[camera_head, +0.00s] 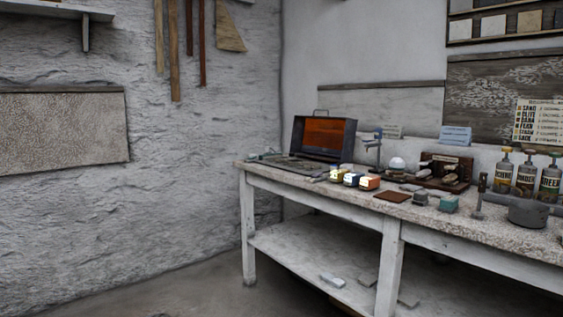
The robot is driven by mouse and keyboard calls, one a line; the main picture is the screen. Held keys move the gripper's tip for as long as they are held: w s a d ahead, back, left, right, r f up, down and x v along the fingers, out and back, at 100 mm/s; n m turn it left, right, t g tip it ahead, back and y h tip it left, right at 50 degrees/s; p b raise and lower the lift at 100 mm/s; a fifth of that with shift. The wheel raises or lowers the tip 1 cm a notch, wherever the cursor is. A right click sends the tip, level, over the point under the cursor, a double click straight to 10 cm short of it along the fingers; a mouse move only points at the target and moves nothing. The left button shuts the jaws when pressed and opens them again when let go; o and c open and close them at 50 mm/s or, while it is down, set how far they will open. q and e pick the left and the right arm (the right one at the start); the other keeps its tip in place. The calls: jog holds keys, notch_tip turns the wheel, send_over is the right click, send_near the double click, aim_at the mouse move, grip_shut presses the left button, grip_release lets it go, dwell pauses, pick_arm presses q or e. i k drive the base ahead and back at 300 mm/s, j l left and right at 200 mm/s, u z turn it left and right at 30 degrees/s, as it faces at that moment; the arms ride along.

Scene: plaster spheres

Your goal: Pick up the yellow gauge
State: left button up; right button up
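A small yellow-and-white block (337,175) sits on the workbench (440,219), left of two similar blocks. It is the most yellow thing I see and may be the yellow gauge, but it is too small to be sure. The block beside it (351,179) has dark blue sides, and the one to its right (369,183) is orange and white. Neither of my grippers is in view.
An open dark case (324,137) stands at the bench's back left. A brown square (392,196), a teal block (448,203), a grey pot (528,213) and several labelled bottles (525,177) stand farther right. Floor in front of the bench is clear.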

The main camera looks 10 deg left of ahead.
aim_at(337, 176)
jog(key=i+j, duration=0.2)
jog(key=i, duration=0.2)
jog(key=i+j+u, duration=0.15)
jog(key=i, duration=0.3)
jog(key=j, duration=0.1)
